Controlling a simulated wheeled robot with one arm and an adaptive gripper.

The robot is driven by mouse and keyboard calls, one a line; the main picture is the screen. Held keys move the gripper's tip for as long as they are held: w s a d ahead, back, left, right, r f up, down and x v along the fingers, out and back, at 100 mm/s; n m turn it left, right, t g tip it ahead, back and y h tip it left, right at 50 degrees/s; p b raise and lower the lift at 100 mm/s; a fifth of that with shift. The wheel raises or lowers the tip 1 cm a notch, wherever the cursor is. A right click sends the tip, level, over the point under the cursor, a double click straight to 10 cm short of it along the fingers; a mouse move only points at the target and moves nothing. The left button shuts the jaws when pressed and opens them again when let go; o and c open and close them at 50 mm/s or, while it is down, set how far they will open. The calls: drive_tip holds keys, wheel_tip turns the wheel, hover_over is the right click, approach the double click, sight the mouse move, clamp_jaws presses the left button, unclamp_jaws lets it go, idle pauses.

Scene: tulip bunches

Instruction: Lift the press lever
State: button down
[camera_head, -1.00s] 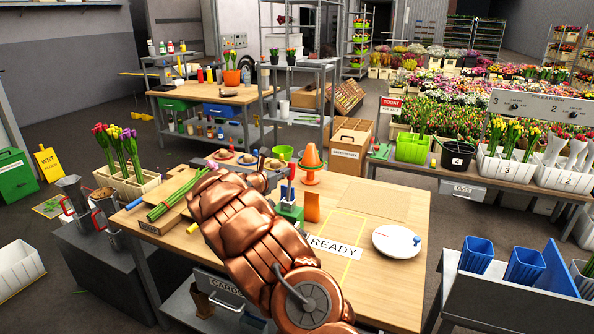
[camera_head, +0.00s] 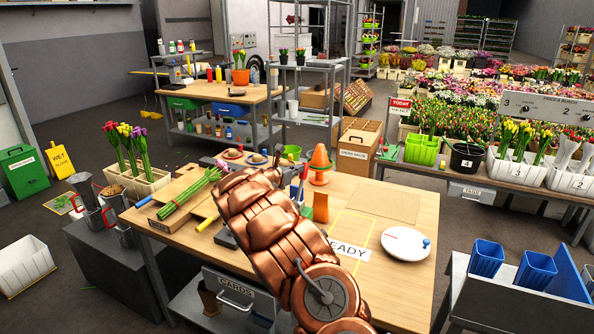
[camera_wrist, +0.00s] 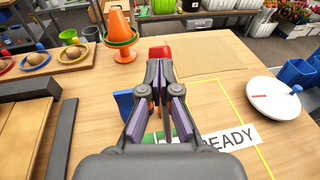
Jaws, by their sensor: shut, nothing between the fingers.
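A thin upright piece with a red end (camera_head: 303,173), which looks like the press lever, shows just right of my arm in the head view. In the wrist view a red piece (camera_wrist: 160,52) shows just beyond my fingertips. I cannot tell whether they touch it. A green part (camera_wrist: 160,135) and a blue part (camera_wrist: 123,103) show below and beside my fingers and look like parts of the press. My gripper (camera_wrist: 160,66) is shut and empty, pointing down over the table. My arm hides it and most of the press in the head view.
A READY label (camera_head: 348,250) and a white plate (camera_head: 405,244) lie further right. Tulip stems (camera_head: 188,192) lie at left.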

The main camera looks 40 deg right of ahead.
drive_tip(key=shift+s+d, duration=0.1)
drive_tip(key=s+a+r+b, duration=0.1)
drive_tip(key=a+r, duration=0.6)
drive_tip(key=a, duration=0.5)
drive_tip(key=shift+s+a+b, duration=0.15)
drive_tip(key=shift+s+b, duration=0.1)
drive_tip(key=shift+b, duration=0.15)
